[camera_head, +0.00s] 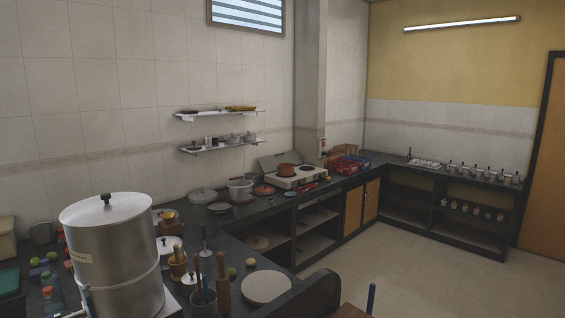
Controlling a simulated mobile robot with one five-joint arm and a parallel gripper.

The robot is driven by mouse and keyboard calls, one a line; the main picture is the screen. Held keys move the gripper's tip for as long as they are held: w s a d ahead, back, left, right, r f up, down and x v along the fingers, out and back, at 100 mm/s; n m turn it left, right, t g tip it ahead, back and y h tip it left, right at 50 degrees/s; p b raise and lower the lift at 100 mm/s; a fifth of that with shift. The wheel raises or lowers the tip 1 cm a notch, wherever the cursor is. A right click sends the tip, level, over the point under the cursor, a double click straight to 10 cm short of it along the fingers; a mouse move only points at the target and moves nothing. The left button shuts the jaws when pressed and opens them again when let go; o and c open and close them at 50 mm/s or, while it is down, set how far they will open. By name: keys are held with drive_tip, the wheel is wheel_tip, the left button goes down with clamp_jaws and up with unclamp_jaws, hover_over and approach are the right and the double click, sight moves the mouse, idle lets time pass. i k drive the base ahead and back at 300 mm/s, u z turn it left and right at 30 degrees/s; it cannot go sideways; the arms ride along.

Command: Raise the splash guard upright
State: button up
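A white stove (300,180) stands on the dark counter along the left wall, with an orange-brown pot (287,170) on it. A pale panel (272,162) stands along the stove's back edge, which looks like the splash guard. It appears tilted, but its exact angle is too small to tell from here. The pot hides part of its lower edge. My gripper is not in view.
A large steel canister (113,255) fills the near left. A round board (266,287), a rolling pin (223,284) and several pots crowd the near counter. Red and blue crates (350,163) stand right of the stove. The floor (385,262) at right is clear.

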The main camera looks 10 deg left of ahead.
sight(270, 164)
drive_tip(key=z, duration=0.9)
drive_tip(key=i, duration=4.6)
drive_tip(key=z, duration=1.15)
drive_tip(key=k, duration=0.1)
drive_tip(key=u, duration=3.3)
drive_tip(key=i, duration=2.7)
